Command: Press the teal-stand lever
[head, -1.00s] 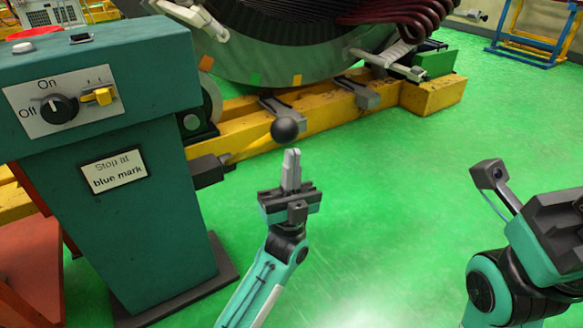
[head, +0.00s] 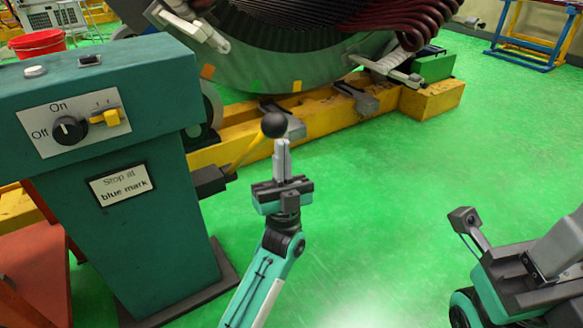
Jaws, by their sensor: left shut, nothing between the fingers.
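The teal stand (head: 140,225) is at the left, with a control panel on its upper face and a "Stop at blue mark" label (head: 121,184). Its lever (head: 246,151) is a yellow rod rising to the right from a dark block (head: 210,180) on the stand's side, tipped with a black ball (head: 274,124). My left gripper (head: 282,146) is shut and empty, pointing up, with its fingertips just below the ball. I cannot tell whether they touch it. My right gripper (head: 562,246) is at the right edge, partly cut off; its fingertips do not show clearly.
The panel has a black On/Off knob (head: 69,130) and a yellow switch (head: 105,118). Behind stands the large stator ring (head: 300,75) on a yellow base (head: 430,100). A red bucket (head: 37,44) is at the back left. Green floor (head: 400,190) is clear in the middle and right.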

